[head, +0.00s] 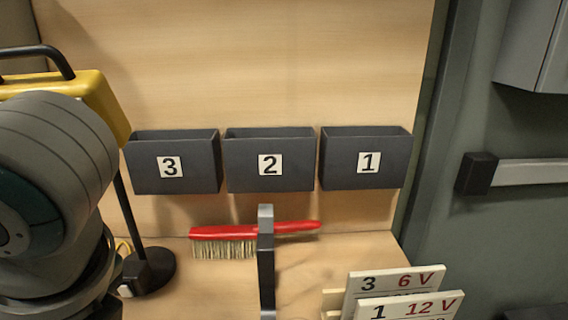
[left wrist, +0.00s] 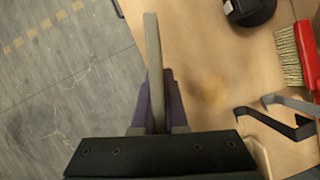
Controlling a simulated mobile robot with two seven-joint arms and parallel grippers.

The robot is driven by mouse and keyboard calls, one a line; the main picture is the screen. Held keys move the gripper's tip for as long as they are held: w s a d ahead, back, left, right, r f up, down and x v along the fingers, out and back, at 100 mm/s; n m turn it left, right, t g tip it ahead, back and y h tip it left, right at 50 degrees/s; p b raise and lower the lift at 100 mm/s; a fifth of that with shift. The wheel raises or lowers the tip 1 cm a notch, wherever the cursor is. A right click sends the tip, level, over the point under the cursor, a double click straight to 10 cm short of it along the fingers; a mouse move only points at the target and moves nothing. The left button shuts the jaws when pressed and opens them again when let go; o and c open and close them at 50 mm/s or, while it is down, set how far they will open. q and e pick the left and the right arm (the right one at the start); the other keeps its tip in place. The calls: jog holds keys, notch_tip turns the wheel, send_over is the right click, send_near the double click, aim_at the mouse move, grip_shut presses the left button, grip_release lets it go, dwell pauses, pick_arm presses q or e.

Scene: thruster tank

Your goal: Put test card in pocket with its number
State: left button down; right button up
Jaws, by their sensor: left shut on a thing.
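My left gripper (left wrist: 157,102) is shut on a thin pale card in the left wrist view. The test card (left wrist: 153,45) shows edge-on, so its number is hidden. In the head view my left arm fills the left side; its gripper and the held card do not show. Three dark grey pockets hang in a row on the wooden panel: pocket 3 (head: 146,178), pocket 2 (head: 242,178) and pocket 1 (head: 342,176). Two other cards stand at the bottom right: the 3 / 6 V card (head: 357,291) and, in front, the 1 / 12 V card (head: 372,310).
A red brush (head: 225,232) lies below the pockets, also at the right in the left wrist view (left wrist: 306,50). A dark and grey upright bracket-like piece (head: 266,265) stands before it. A black round base (head: 155,268) and a yellow item (head: 105,95) are at the left.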

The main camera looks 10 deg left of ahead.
pick_arm(q)
jog(key=w+d+r+n+g+h+p, duration=0.1)
jog(key=w+d+r+n+g+h, duration=0.15)
jog(key=r+n, duration=0.8)
jog(key=w+d+r+n+g+h+p, duration=0.1)
jog(key=w+d+r+n+g+h, duration=0.2)
jog(key=r+n, duration=0.7)
jog(key=s+r+p, duration=0.2)
jog(key=r+p, duration=1.5)
jog(key=p, duration=0.1)
jog(key=s+r+m+p, duration=0.1)
jog(key=s+r+p, duration=0.2)
jog(key=r+p, duration=1.5)
jog(key=shift+a+r+t+y+p, duration=0.15)
jog(key=shift+r+t+y+p, duration=0.2)
jog(key=shift+y+p, duration=0.15)
jog(key=shift+f+m, duration=0.15)
jog(key=shift+m, duration=0.1)
